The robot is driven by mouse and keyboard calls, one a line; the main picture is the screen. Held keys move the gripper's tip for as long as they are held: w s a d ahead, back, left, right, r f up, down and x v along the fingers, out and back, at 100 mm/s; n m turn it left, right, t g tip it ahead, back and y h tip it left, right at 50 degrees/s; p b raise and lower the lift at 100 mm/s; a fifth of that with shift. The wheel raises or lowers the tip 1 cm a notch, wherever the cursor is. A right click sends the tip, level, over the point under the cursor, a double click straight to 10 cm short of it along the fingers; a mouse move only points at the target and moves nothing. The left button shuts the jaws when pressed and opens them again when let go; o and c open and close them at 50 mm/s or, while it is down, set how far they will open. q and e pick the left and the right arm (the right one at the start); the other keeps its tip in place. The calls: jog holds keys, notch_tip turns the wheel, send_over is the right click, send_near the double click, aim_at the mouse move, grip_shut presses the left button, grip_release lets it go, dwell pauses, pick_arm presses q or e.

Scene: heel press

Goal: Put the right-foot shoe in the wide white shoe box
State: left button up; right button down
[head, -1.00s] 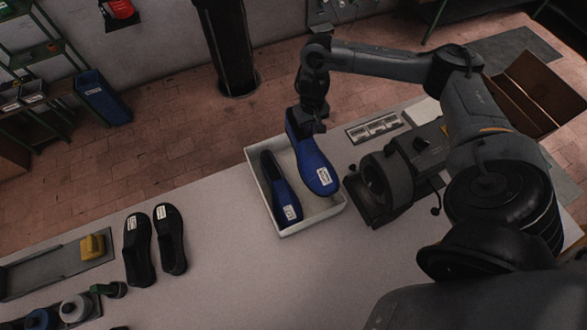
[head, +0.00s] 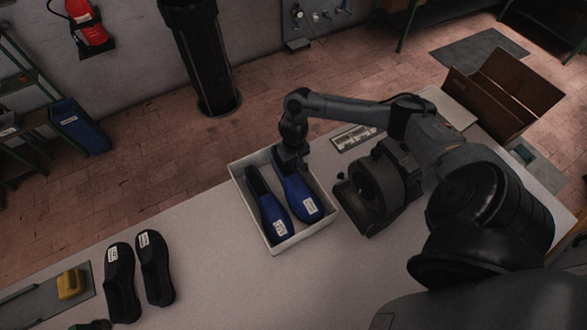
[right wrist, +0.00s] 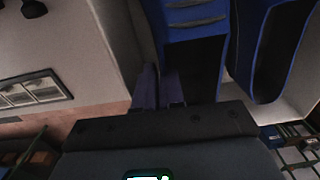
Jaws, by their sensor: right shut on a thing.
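A white shoe box (head: 305,238) lies open on the table. A blue shoe (head: 266,210) with a white label lies in its left half. A second blue shoe (head: 300,195), also labelled, is inside the box walls on the right, side by side with the first. My right gripper (head: 288,168) is shut on this second shoe at its far end. The right wrist view shows the gripper's fingers (right wrist: 159,88) against the held shoe (right wrist: 195,60), with the other shoe (right wrist: 275,45) beside it. Whether the held shoe touches the box floor is hidden. My left gripper is out of view.
A dark machine (head: 375,185) stands close to the box's right. A pair of black shoes (head: 138,275) stands on the table at left, near a tray with a yellow object (head: 70,284). An open cardboard box (head: 505,95) is at the back right. The table between is clear.

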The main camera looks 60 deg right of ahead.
jog(key=shift+f, duration=1.9)
jog(key=c, duration=1.2)
grip_release()
jog(key=shift+c, duration=0.2)
notch_tip(320, 180, up, 12)
jog(key=shift+d+f+p, duration=0.1)
jog(key=shift+f+p, duration=0.05)
jog(key=shift+p, duration=0.4)
